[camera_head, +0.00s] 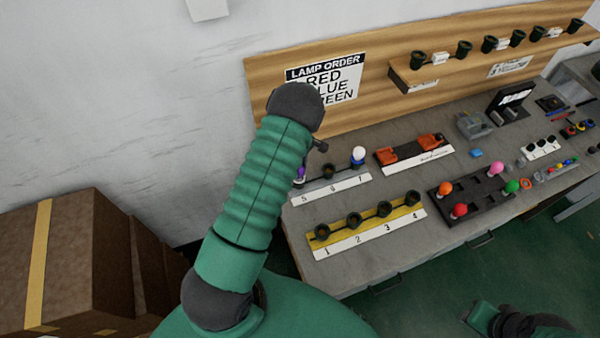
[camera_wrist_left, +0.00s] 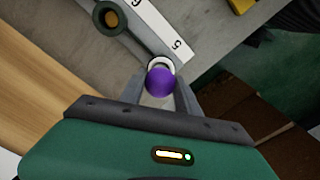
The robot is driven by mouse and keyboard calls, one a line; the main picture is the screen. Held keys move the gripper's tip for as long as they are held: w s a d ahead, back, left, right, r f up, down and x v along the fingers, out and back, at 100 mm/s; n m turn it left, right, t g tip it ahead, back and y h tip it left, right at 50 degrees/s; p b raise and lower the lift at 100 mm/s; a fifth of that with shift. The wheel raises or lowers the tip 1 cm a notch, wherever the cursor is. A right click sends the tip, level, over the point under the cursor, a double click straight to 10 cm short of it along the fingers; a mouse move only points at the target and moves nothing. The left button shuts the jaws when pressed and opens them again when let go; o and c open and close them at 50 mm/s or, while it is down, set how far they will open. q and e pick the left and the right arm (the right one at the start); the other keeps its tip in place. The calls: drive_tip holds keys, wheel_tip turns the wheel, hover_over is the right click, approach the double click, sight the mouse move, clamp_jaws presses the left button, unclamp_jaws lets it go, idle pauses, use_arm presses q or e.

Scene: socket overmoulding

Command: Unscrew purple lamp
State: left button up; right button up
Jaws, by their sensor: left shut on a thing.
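The purple lamp (camera_wrist_left: 160,82) sits upright at socket position 5 in the left wrist view, with a pale ring around its base. It also shows in the head view (camera_head: 300,173), partly hidden by my left arm. My left gripper (camera_wrist_left: 160,92) has its two fingers on either side of the lamp and is shut on it. In the head view my left forearm hides most of that gripper. The grey socket strip (camera_head: 343,184) is labelled 5, 6, 7; socket 6 is empty and a white lamp (camera_head: 358,154) stands in 7.
A yellow strip (camera_head: 369,231) with sockets 1 to 4, all empty, lies in front. A dark tray (camera_head: 450,212) holds red, orange, pink and green lamps. A lamp order sign (camera_head: 328,78) hangs on the wooden backboard (camera_head: 372,88). Cardboard boxes (camera_head: 75,255) stand at the left.

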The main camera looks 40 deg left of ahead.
use_arm(q)
drive_tip(key=n, duration=0.2)
drive_tip(key=shift+r+n+p, duration=0.1)
drive_tip(key=shift+n+p, duration=0.3)
drive_tip(key=shift+n, duration=0.9)
drive_tip(key=o, duration=1.2)
